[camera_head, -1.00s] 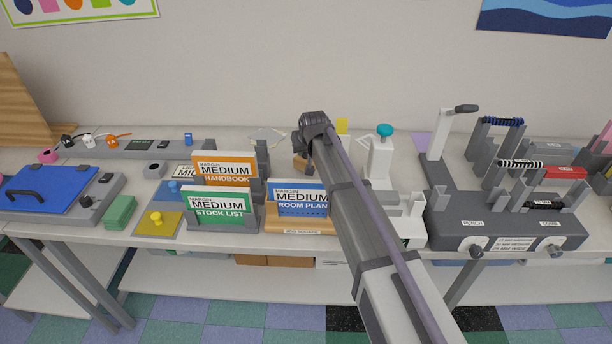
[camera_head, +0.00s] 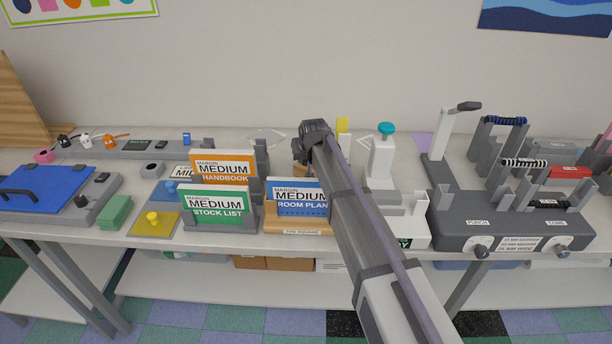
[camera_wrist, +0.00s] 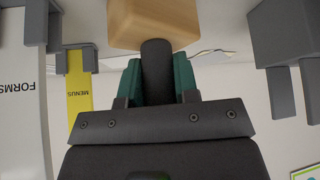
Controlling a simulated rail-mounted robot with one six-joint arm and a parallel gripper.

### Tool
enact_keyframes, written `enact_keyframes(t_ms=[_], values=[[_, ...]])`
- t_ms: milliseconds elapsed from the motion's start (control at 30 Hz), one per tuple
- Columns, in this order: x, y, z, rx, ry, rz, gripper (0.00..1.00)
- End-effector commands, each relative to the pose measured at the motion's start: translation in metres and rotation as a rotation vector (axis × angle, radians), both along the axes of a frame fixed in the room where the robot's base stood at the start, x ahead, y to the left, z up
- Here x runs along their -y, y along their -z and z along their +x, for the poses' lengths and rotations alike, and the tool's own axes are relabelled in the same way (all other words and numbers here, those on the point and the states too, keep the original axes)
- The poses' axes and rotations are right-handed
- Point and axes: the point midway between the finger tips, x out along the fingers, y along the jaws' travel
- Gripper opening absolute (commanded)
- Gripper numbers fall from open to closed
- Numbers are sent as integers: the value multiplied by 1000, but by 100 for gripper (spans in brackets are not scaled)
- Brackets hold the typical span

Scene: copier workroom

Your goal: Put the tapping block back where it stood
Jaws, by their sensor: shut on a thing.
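My gripper (camera_wrist: 157,78) is shut on the dark handle of the tapping block in the wrist view. The block's pale wooden body (camera_wrist: 153,22) shows beyond the teal fingers, cut by the top edge of that picture. In the head view my gripper (camera_head: 300,152) is over the back middle of the table, behind the blue ROOM PLAN pad. My arm and wrist hide nearly all of the block there. I cannot tell whether the block touches the table.
The ROOM PLAN pad (camera_head: 298,191) stands on the wooden jog square (camera_head: 300,224). HANDBOOK (camera_head: 223,165) and STOCK LIST (camera_head: 215,202) pads stand left of it. A white teal-knobbed device (camera_head: 382,160) and the grey punch machine (camera_head: 510,230) stand right. A yellow MENUS piece (camera_wrist: 79,95) shows near the gripper.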

Motion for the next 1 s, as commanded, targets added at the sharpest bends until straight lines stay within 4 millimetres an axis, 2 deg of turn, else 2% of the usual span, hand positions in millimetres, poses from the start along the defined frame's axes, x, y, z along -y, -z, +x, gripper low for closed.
enact_keyframes(t_ms=[33,67,333,500,700,1000], values=[[0,2,0,0,0,0,0],[0,1,0,0,0,0,30],[0,1,0,0,0,0,56],[0,1,0,0,0,0,58],[0,1,0,0,0,0,75],[1,-6,-3,0,0,0,75]])
